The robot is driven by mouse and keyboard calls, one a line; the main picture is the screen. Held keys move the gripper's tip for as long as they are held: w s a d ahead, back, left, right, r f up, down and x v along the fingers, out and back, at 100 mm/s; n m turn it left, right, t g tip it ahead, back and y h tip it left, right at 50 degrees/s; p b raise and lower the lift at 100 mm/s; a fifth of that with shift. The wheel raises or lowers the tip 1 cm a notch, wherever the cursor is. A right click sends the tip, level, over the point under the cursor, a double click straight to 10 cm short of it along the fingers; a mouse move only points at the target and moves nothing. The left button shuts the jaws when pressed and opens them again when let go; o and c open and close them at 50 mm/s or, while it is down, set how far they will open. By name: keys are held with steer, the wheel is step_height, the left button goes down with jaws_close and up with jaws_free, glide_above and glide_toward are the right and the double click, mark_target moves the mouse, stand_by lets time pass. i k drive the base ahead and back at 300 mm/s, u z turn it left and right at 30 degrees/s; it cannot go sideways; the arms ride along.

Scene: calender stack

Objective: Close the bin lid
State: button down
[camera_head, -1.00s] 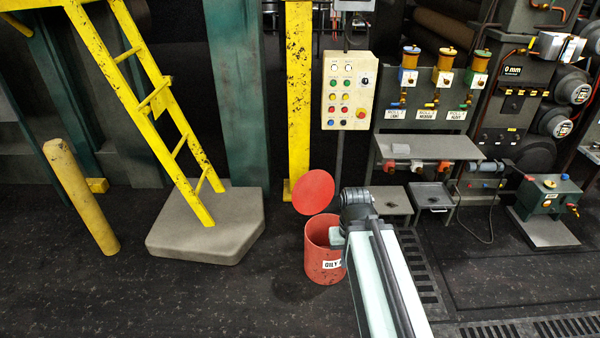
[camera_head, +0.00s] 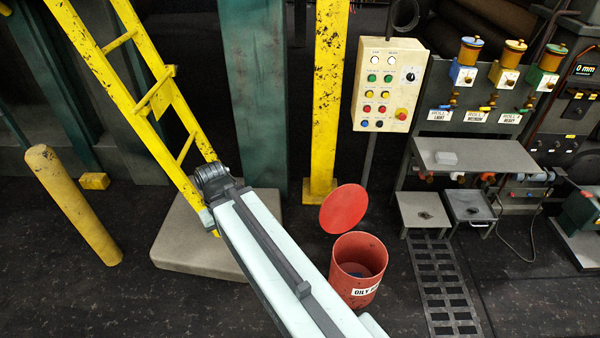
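The red bin (camera_head: 346,276) stands on the dark floor right of centre, with a white label on its front that reads "OILY" and is partly cut off by my arm. Its round red lid (camera_head: 344,208) is raised, standing tilted up behind the bin's rim. My arm reaches from the bottom of the picture up and left, passing left of the bin. The far end of the arm is near the foot of the yellow ladder. My gripper's fingers cannot be made out.
A yellow ladder (camera_head: 152,95) rises from a grey block (camera_head: 180,245) at left. A yellow post (camera_head: 72,204) leans further left. A yellow column (camera_head: 327,100) and a button panel (camera_head: 390,85) stand behind the bin. Grey stools, a shelf and a floor grate (camera_head: 447,290) are at right.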

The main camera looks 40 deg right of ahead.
mark_target(343, 208)
steer(key=i, duration=1.2)
steer(key=z, duration=0.3)
steer(key=k, duration=0.8)
steer(key=z, duration=0.25)
steer(key=i, duration=0.8)
steer(key=u, duration=0.05)
